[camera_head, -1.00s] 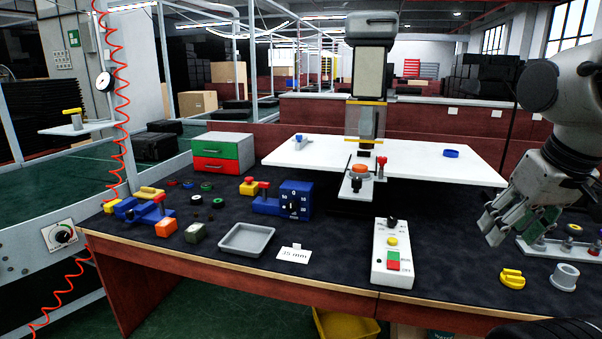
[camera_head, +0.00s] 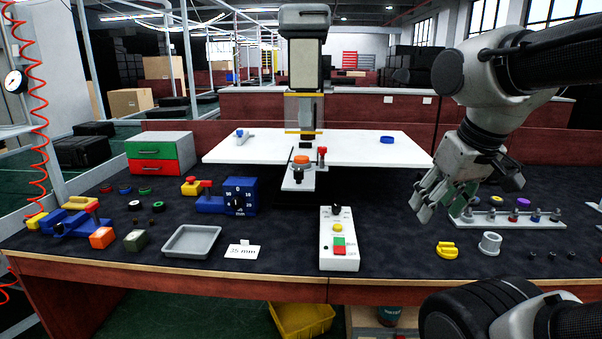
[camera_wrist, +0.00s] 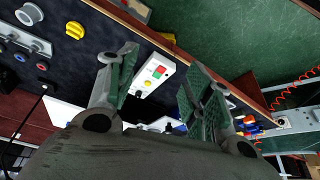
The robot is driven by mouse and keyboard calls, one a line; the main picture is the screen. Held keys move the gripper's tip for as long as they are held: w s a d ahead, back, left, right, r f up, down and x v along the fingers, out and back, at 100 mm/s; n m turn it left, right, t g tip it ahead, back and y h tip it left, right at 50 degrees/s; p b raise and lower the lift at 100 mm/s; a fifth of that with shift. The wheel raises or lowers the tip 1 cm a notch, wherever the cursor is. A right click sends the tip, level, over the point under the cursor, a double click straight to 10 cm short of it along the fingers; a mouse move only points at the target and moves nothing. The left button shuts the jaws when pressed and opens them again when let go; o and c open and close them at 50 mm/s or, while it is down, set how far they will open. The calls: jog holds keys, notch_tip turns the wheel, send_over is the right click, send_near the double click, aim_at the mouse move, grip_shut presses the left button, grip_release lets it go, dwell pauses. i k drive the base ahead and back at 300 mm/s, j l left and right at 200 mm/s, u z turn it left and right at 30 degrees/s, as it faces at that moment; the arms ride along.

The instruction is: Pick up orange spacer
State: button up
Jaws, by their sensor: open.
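An orange round piece (camera_head: 301,160), which looks like the spacer, sits on the small fixture under the press at the middle of the bench in the head view. An orange block (camera_head: 102,237) also lies at the front left of the bench. My gripper (camera_head: 437,203) hangs above the right side of the bench, well to the right of the press. Its fingers are apart and nothing is between them. In the wrist view my open gripper (camera_wrist: 158,95) has the control box (camera_wrist: 150,76) beyond its fingers. I cannot make out the orange round piece in the wrist view.
The control box (camera_head: 339,246) stands in front of the press. A grey tray (camera_head: 192,241) and a label card (camera_head: 242,251) lie to its left. A rack with several pegs (camera_head: 505,217), a yellow knob (camera_head: 446,250) and a grey ring (camera_head: 490,243) are at right.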

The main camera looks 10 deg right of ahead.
aim_at(299, 159)
jog(key=i+j+z, duration=0.2)
jog(key=i+j, duration=0.85)
